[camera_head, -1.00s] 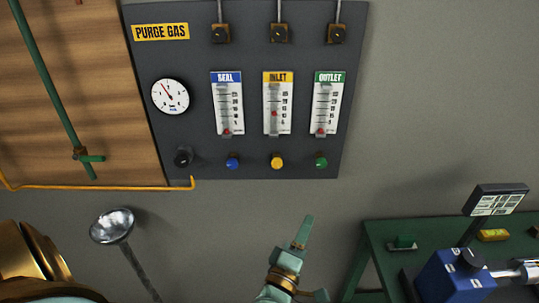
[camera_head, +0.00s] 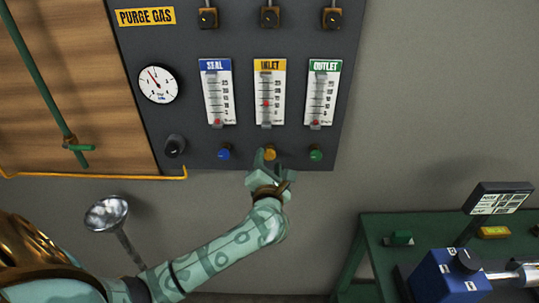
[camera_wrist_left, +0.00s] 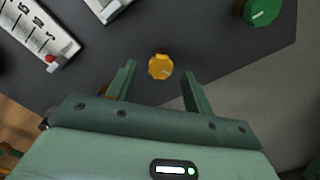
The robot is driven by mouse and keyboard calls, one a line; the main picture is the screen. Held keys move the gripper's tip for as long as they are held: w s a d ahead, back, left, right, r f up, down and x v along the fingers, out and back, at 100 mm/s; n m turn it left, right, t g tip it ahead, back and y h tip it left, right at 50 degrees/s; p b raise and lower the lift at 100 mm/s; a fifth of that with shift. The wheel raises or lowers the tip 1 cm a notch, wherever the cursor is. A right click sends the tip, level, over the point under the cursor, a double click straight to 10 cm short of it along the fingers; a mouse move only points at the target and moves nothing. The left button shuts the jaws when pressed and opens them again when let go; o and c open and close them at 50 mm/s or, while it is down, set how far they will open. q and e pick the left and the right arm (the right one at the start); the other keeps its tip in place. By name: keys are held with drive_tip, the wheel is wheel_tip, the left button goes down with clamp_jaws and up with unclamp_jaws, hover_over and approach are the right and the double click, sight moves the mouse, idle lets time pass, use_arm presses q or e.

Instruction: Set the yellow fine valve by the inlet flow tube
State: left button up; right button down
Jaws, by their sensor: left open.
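The yellow fine valve (camera_head: 270,153) is a small round knob low on the dark purge gas panel, under the inlet flow tube (camera_head: 268,92). The tube has a yellow INLET label, and its red float sits near mid-scale. My left gripper (camera_head: 270,160) is in front of the yellow knob and hides part of it. In the left wrist view my gripper (camera_wrist_left: 156,85) is open, and the yellow knob (camera_wrist_left: 160,67) shows between and just beyond the two fingertips, apparently not held. My right gripper is not in view.
A blue knob (camera_head: 224,153) and a green knob (camera_head: 316,153) flank the yellow one closely. A black knob (camera_head: 174,146) sits further left. A green bench (camera_head: 378,227) with a blue device (camera_head: 448,278) stands at the lower right. A metal funnel (camera_head: 107,213) is at the lower left.

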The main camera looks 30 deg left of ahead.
sight(269, 157)
use_arm(q)
drive_tip(key=x, duration=0.3)
drive_tip(key=shift+f, duration=0.1)
drive_tip(key=shift+w+a, duration=0.1)
drive_tip(key=shift+w, duration=0.2)
drive_tip(key=shift+w+a, duration=0.1)
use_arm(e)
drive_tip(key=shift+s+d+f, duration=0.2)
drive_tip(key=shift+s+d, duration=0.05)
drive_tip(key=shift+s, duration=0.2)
use_arm(q)
drive_tip(key=c, duration=1)
drive_tip(key=shift+f+n+b, duration=0.1)
drive_tip(key=shift+n+b, duration=0.5)
drive_tip(key=shift+n, duration=0.9)
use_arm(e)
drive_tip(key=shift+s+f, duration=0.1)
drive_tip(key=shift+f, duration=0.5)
